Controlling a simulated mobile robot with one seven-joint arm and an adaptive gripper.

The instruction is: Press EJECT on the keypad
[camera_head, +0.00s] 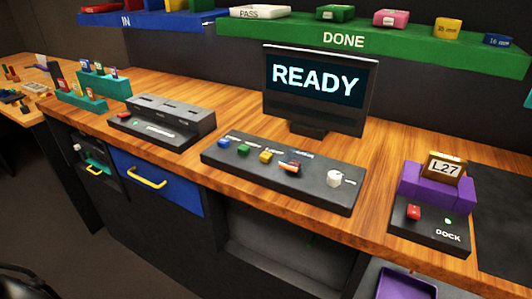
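A long black panel with several coloured controls, which looks like the keypad (320,193), lies on the wooden counter below the monitor. From left to right it carries a blue button (224,143), a green button (243,150), a yellow button (266,156), a dark and orange-red control (289,168) and a white knob (334,178). The small labels beside them are too small to read, so I cannot tell which one is EJECT. The monitor (318,108) shows READY. My gripper is not in view.
A slotted black unit (165,121) stands left of the panel. A black dock (430,233) with a red button, a green light and a purple holder (432,196) with an L27 block stands right. The green DONE shelf (280,36) hangs above. The counter's front edge is clear.

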